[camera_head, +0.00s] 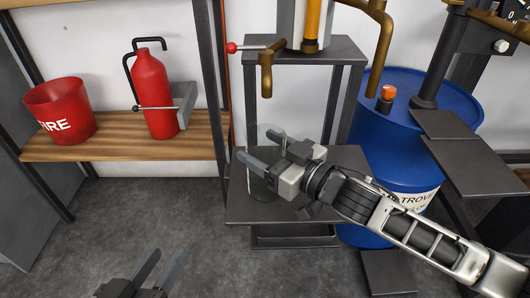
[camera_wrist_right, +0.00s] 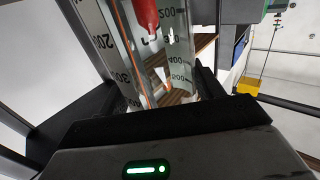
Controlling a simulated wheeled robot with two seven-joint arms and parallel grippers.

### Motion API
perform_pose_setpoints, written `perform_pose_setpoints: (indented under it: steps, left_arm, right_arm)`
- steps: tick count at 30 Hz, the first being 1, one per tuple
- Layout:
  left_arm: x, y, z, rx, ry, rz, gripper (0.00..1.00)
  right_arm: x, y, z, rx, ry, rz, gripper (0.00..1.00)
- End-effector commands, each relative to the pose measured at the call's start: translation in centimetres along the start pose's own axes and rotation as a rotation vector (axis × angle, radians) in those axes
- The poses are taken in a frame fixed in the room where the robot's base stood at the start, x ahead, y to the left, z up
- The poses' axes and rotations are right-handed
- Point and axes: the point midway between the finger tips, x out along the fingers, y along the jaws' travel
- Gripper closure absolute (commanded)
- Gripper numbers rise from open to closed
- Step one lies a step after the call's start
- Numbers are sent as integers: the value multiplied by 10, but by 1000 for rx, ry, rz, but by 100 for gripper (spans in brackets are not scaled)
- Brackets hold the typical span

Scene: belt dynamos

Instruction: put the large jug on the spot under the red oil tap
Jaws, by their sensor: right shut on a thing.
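The large jug (camera_head: 264,189) is a clear, graduated glass vessel, upright below the brass spout (camera_head: 266,78) of the tap with the red knob (camera_head: 231,47). My right gripper (camera_head: 256,146) is shut on the jug from the right. The jug's foot is over the dark lower plate (camera_head: 240,207) of the stand; I cannot tell whether it touches. In the right wrist view the jug wall (camera_wrist_right: 180,62) with its printed numbers fills the middle. My left gripper (camera_head: 167,258) is open and empty at the bottom edge.
A blue drum (camera_head: 384,150) with an orange cap stands to the right, with dark plates beside it. On the left a wooden shelf (camera_head: 110,147) carries a red fire bucket (camera_head: 59,108) and a red extinguisher (camera_head: 156,95). The stand's legs flank the plate. The floor at the lower left is clear.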

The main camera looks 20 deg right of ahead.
Motion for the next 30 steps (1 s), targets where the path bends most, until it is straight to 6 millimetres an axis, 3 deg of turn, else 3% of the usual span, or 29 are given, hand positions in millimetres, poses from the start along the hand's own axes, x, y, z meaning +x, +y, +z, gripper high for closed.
perform_pose_setpoints:
  steps: [8, 9, 11, 12, 22, 30]
  left_arm:
    - [0, 0, 1, 0, -2, -1, 64]
    - [0, 0, 1, -2, -3, -1, 64]
    - [0, -1, 1, -2, -4, -1, 64]
    - [0, -1, 2, -3, -5, -2, 64]
    - [0, -1, 2, -2, -8, -4, 64]
    - [-1, -1, 0, 15, -17, -15, 64]
  right_arm:
    - [0, 0, 0, 0, 3, 0, 70]
    - [0, 0, 1, 0, 0, 1, 31]
    - [0, 0, 1, 0, 0, 1, 14]
    - [0, 0, 1, 0, 0, 1, 12]
    - [-1, 0, -3, 0, 1, 0, 12]
    - [-38, 0, -1, 3, -5, 2, 12]
